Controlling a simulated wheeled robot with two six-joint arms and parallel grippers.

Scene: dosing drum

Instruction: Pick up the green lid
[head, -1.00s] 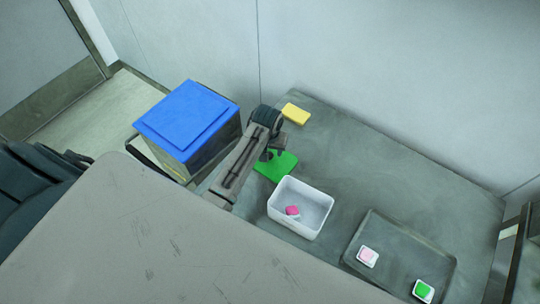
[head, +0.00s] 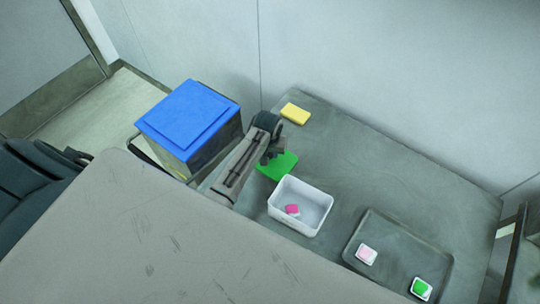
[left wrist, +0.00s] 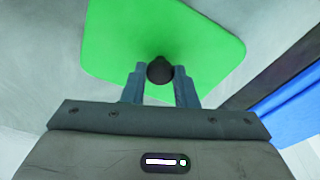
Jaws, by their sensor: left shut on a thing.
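The green lid (head: 278,165) is a flat green plate on the grey table, just behind the white tub. In the left wrist view the lid (left wrist: 190,35) fills the upper middle, with a dark round knob (left wrist: 159,70) on it. My left gripper (head: 275,154) is over the lid in the head view. In the left wrist view its two fingers (left wrist: 160,84) are shut on the knob, one on each side. I cannot tell whether the lid touches the table. My right gripper is not in view.
The white tub (head: 318,191) holds a pink-and-white piece (head: 292,210). A dark tray (head: 407,239) to its right holds a pink piece (head: 367,251) and a green piece (head: 421,288). A yellow block (head: 295,113) lies behind. A blue-lidded bin (head: 190,113) stands left.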

